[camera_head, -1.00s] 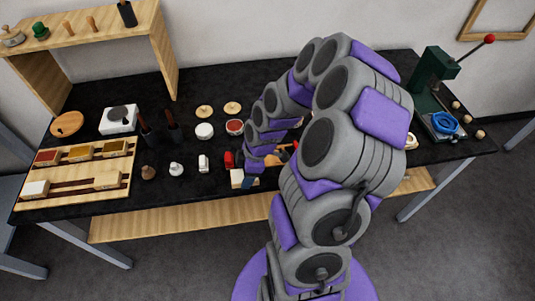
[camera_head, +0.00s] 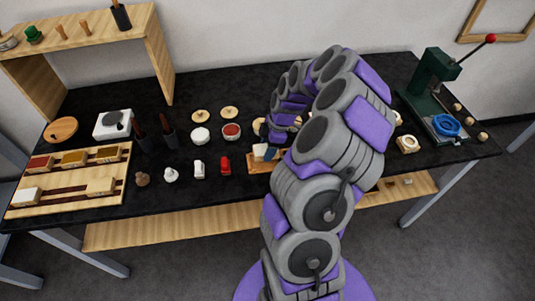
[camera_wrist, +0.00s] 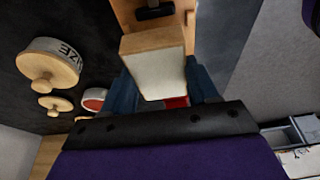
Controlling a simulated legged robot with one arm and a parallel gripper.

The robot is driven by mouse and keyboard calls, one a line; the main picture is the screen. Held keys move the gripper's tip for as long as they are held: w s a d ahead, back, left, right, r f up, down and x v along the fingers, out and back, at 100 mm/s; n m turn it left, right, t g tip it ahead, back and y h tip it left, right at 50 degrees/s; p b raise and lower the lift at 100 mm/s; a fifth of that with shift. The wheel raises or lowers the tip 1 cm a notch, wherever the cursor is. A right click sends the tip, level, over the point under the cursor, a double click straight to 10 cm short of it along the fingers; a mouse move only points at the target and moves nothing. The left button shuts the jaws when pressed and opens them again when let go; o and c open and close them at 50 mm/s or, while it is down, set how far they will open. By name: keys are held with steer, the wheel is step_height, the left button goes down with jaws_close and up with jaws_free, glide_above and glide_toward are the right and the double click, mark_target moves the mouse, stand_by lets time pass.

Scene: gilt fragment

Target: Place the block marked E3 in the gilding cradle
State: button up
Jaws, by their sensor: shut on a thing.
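My gripper (camera_head: 266,153) is shut on a block (camera_wrist: 154,72) with a pale white face and wooden sides; no E3 mark is legible on it. In the wrist view the blue fingers (camera_wrist: 163,88) clasp it from both sides. In the head view the block (camera_head: 258,151) shows at the fingertips, over or beside a low wooden piece (camera_head: 257,166) that may be the gilding cradle. My arm hides much of that piece. In the wrist view, wood with a dark fitting (camera_wrist: 200,25) lies beyond the block; contact between them cannot be told.
A wooden tray (camera_head: 60,199) with pale blocks lies at the left. A green press (camera_head: 430,85) stands at the right. My arm hides the table's middle right.

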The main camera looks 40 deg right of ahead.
steer(key=x, duration=0.2)
steer(key=b+x, duration=0.1)
steer(key=shift+s+a+f, duration=0.15)
steer(key=shift+s+a, duration=0.1)
steer(key=shift+a, duration=0.1)
steer(key=shift+d, duration=0.25)
steer(key=o, duration=0.8)
steer(key=shift+d+f, duration=0.1)
steer(key=shift+d, duration=0.2)
steer(key=o, duration=0.3)
steer(key=shift+a, duration=0.1)
steer(key=shift+o, duration=0.2)
steer(key=shift+a, duration=0.25)
